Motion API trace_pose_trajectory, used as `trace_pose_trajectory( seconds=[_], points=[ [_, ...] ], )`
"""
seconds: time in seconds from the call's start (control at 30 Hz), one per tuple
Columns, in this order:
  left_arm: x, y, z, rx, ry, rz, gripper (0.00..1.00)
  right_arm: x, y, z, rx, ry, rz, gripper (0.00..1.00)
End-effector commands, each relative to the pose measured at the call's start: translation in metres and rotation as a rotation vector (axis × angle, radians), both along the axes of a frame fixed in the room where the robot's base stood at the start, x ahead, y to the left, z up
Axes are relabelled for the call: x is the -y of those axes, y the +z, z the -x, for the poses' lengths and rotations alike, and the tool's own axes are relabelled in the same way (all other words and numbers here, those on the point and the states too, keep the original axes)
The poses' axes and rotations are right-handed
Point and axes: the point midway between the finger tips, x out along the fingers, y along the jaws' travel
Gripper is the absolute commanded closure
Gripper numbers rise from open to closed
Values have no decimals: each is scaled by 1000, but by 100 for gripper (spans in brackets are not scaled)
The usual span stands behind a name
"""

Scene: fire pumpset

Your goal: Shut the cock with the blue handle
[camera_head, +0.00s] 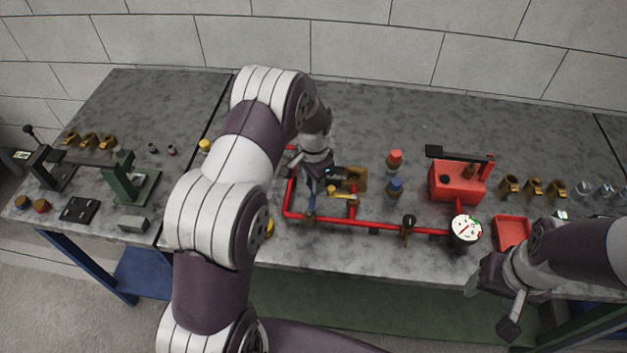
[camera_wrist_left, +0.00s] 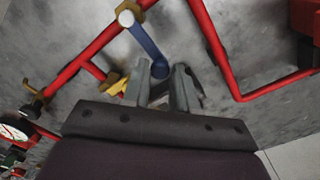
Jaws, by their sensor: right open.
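The blue handle (camera_head: 311,188) sits on a brass cock (camera_head: 310,217) on the red pipe (camera_head: 350,222). In the left wrist view the blue handle (camera_wrist_left: 146,46) runs from a pale round pivot (camera_wrist_left: 126,18) towards my fingers and looks roughly crosswise to the pipe. My left gripper (camera_wrist_left: 162,72) has its fingers apart, with the handle's free end between the fingertips. In the head view my left gripper (camera_head: 314,172) partly hides the handle. My right gripper (camera_head: 500,298) is open and empty, in front of the table's front edge at the right.
A yellow handle (camera_head: 337,191) and a black-handled cock (camera_head: 408,222) are near on the pipework. A gauge (camera_head: 466,228) stands at the pipe's right end. A red pump box (camera_head: 458,181) and a red tray (camera_head: 511,231) are further right.

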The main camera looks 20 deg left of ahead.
Motion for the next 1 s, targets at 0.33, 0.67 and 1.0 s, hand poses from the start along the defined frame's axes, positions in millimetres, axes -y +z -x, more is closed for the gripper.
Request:
trace_pose_trajectory(
  seconds=[0.33,0.67,1.0],
  points=[
    [0,1,0,-1,1,0,52,0,0,0,0,0,0,39],
    [0,69,-1,6,1,-1,52,0,-20,0,0,0,0,39],
    [1,127,1,-1,0,-1,52,0,-15,0,0,0,0,39]
  ],
)
